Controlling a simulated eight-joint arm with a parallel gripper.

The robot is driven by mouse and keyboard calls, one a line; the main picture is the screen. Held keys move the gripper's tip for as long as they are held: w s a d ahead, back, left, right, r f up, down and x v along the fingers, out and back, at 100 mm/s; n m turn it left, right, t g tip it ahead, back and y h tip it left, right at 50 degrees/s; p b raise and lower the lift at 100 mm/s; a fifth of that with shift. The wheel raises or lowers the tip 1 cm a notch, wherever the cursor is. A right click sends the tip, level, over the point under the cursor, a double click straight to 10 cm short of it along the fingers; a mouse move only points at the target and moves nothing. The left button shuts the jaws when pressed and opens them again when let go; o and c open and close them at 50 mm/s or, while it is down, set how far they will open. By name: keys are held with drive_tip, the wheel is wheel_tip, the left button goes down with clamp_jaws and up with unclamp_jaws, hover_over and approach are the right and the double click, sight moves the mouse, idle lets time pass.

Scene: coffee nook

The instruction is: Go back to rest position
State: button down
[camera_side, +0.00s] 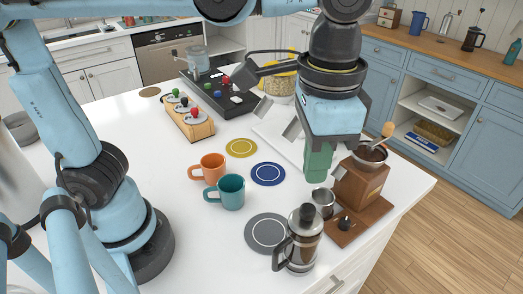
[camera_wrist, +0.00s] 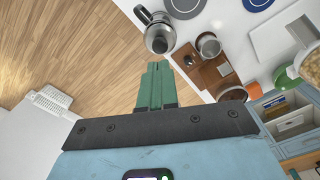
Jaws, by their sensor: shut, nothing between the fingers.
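My gripper (camera_side: 318,172) hangs over the right part of the white counter (camera_side: 160,230) in the side view. Its green fingers point down, just left of a wooden coffee grinder (camera_side: 362,185). In the wrist view the fingers (camera_wrist: 155,70) lie together, with nothing between them. The grinder (camera_wrist: 212,75) shows beyond and right of the fingertips there. A French press (camera_side: 302,238) with a dark lid stands at the counter's front; it shows in the wrist view (camera_wrist: 158,35) beyond the fingertips.
An orange mug (camera_side: 212,167) and a teal mug (camera_side: 231,192) stand left of my gripper. A blue coaster (camera_side: 268,174), a yellow coaster (camera_side: 241,148) and a grey coaster (camera_side: 262,232) lie nearby. A metal cup (camera_side: 323,201) stands by the grinder.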

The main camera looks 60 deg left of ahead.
drive_tip(key=w+a+f+n+t, duration=0.2)
drive_tip(key=a+f+n+t, duration=0.1)
drive_tip(key=a, duration=0.7)
drive_tip(key=w+a+f+n+t, duration=0.1)
drive_tip(key=a+f+n+t, duration=0.2)
drive_tip(key=a, duration=0.7)
wheel_tip(320, 180, down, 2)
drive_tip(key=shift+w+f+t, duration=0.25)
drive_tip(key=shift+w+t, duration=0.1)
drive_tip(key=shift+t, duration=0.25)
